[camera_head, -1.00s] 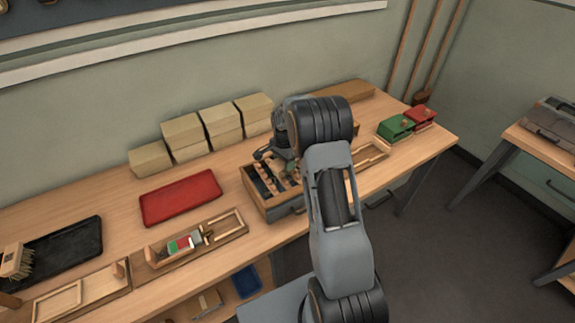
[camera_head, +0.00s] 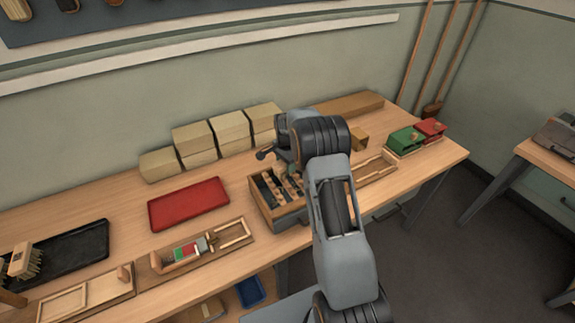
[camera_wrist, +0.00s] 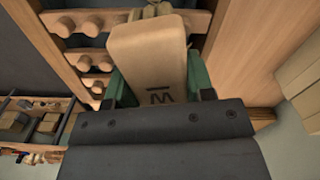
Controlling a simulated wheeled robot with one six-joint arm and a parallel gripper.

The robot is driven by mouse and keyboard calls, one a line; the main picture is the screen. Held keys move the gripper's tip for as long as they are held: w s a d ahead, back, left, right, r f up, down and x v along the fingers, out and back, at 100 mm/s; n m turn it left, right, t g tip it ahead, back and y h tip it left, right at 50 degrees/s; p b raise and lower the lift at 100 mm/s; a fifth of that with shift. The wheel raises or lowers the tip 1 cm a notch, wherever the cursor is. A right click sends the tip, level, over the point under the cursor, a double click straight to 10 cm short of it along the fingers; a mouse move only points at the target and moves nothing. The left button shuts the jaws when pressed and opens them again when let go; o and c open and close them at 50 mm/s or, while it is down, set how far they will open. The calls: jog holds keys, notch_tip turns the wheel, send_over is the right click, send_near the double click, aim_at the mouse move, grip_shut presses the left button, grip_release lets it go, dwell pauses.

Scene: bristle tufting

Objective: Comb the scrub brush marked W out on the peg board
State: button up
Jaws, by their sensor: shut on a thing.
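The scrub brush marked W (camera_wrist: 150,48) fills the upper middle of the wrist view, with its tan wooden back and dark mark facing the camera. My gripper (camera_wrist: 160,84) is shut on it, with a green finger on each side. Its bristles are hidden below the back. Wooden pegs of the peg board (camera_wrist: 93,62) show just left of the brush; I cannot tell whether the bristles touch them. In the head view my arm hides the brush and most of the gripper.
A wooden box with compartments (camera_head: 258,204) stands left of my arm on the bench. Tan blocks (camera_head: 230,128) line the wall. Green (camera_head: 405,139) and red (camera_head: 431,127) boxes are at right.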

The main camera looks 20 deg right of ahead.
jog(key=shift+s+d+f+b, duration=0.1)
jog(key=shift+s+b, duration=0.15)
jog(key=shift+s, duration=0.75)
jog(key=shift+s+d+f+b, duration=0.1)
jog(key=shift+s+b, duration=0.15)
jog(key=shift+s, duration=0.75)
